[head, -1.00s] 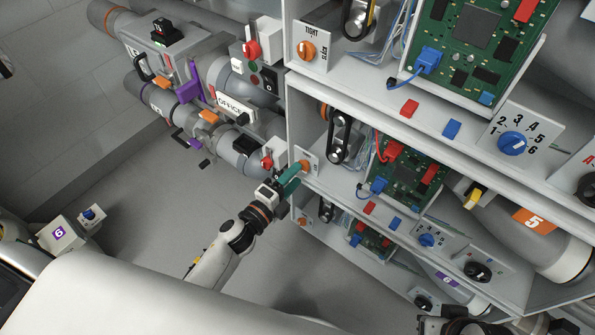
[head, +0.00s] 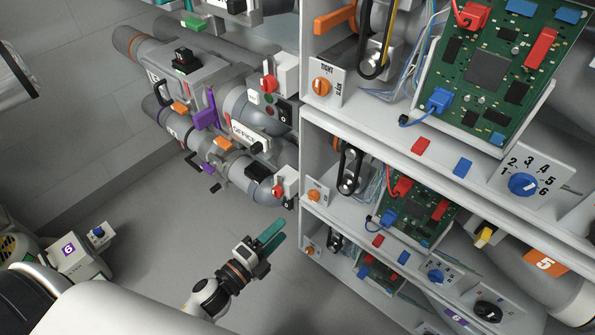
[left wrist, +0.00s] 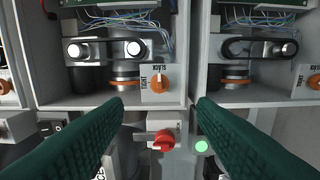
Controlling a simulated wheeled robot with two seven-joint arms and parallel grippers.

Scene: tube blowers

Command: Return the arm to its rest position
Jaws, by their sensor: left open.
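My left gripper (head: 270,237) is open and empty in the head view, with green fingers pointing up and right. It is over the grey floor, left of the shelf unit and apart from it. In the left wrist view, its two green fingers (left wrist: 158,108) are spread wide with nothing between them. Beyond them are a red knob (left wrist: 164,140), a lit green button (left wrist: 202,146) and an orange tension knob (left wrist: 158,84). The same kind of orange knob (head: 314,195) shows on the middle shelf in the head view. My right gripper is not in view.
The white shelf unit (head: 405,128) with circuit boards and dials fills the right side. Grey pipes and an office-labelled blower assembly (head: 240,132) stand at upper left. A box marked 6 (head: 70,250) is at lower left. The floor (head: 150,225) between is clear.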

